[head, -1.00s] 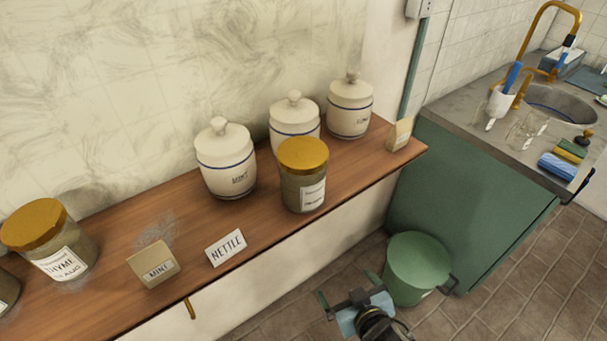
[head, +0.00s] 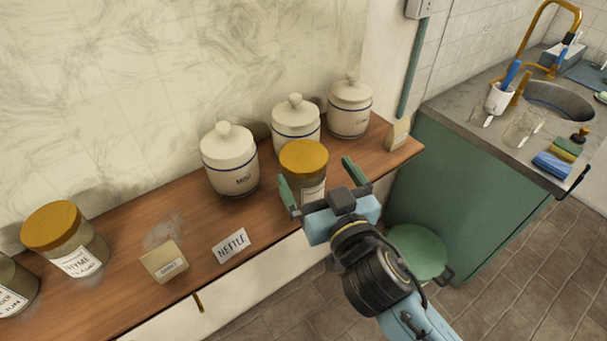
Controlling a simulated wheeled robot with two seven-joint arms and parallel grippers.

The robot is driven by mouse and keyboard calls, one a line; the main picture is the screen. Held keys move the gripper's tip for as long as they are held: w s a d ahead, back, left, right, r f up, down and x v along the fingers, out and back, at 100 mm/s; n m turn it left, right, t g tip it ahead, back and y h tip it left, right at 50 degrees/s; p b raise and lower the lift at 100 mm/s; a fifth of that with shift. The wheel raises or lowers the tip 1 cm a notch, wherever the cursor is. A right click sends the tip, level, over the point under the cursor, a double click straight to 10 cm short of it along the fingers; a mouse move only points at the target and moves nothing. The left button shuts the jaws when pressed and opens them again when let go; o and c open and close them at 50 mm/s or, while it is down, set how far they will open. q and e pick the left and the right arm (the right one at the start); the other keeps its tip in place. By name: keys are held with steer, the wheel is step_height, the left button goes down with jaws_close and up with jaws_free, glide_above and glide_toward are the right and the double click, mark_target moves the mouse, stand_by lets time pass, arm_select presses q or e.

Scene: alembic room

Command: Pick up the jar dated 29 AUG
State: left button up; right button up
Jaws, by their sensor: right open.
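A glass jar with a gold lid (head: 303,158) stands on the wooden shelf, its white label partly hidden by my gripper and its date unreadable. Another gold-lidded jar, labelled THYME (head: 66,240), stands at the left; small print under the name is too small to read surely. A third jar (head: 15,287) is cut off at the left edge, its label partly in view. My right gripper (head: 318,181) is open at the front of the middle jar, one finger toward each side. I cannot tell whether it touches the jar. My left gripper is out of view.
Several white lidded canisters (head: 229,160) stand close behind the middle jar. A NETTLE card (head: 231,245) and a small tan card block (head: 164,262) stand near the shelf's (head: 195,215) front edge. A green bin (head: 420,252) and a sink counter (head: 470,115) are at the right.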

mark_target(304, 156)
steer(key=shift+a+p+x, duration=0.1)
steer(key=shift+p+x, duration=0.2)
steer(key=shift+x, duration=1.25)
steer(key=shift+a+p+x, duration=0.15)
steer(key=shift+p+x, duration=0.15)
steer(key=shift+x, duration=1.25)
steer(key=shift+s, duration=0.1)
steer(key=c, duration=1.5)
